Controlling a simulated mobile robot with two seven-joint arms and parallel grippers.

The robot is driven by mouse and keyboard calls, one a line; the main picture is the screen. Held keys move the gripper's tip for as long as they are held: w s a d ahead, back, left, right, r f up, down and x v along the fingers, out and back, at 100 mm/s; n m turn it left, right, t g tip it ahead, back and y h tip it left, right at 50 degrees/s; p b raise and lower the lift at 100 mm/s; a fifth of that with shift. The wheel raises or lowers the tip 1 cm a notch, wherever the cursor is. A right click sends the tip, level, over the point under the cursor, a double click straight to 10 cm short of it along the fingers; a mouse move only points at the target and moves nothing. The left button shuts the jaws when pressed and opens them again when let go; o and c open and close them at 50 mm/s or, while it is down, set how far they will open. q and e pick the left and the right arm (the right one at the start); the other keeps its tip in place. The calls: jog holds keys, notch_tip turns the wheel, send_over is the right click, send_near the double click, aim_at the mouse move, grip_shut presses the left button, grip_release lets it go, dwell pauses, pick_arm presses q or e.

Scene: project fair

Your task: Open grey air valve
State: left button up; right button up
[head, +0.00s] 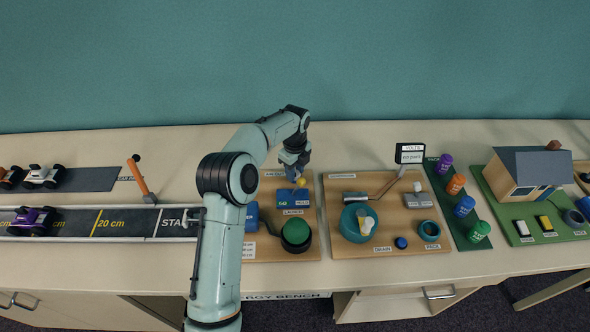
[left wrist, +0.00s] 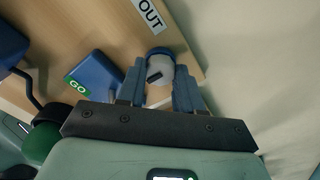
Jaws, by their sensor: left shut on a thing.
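My left gripper (head: 294,162) reaches down over the back right of the left wooden board (head: 262,246). In the left wrist view, its two blue-grey fingers (left wrist: 160,82) are on either side of a pale grey round part with a dark bar and a blue rim, which looks like the grey air valve (left wrist: 158,64). The fingers are shut on it. The valve is near the board's edge by the OUT label (left wrist: 150,13). In the head view the gripper hides it. How far the valve is turned cannot be told. My right gripper is not in view.
A blue GO block (head: 288,197) and a green dome (head: 295,231) stand close to the gripper. A yellow ball (head: 302,182) is just below it. A track with toy cars (head: 36,221) lies left.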

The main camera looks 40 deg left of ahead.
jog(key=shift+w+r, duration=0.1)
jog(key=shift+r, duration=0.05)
pick_arm(q)
jog(key=n+p, duration=0.1)
jog(key=n, duration=0.3)
jog(key=shift+r+n+p, duration=0.15)
jog(key=shift+n+p, duration=0.15)
jog(key=shift+n, duration=0.1)
jog(key=n, duration=0.2)
jog(key=shift+n+p, duration=0.3)
jog(key=n, duration=0.2)
jog(key=shift+n, duration=0.4)
jog(key=n, duration=0.3)
jog(key=shift+n+p, duration=0.3)
jog(key=shift+n, duration=2.1)
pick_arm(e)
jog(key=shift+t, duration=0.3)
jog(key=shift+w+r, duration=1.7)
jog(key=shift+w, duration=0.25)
pick_arm(q)
jog(key=o, duration=1)
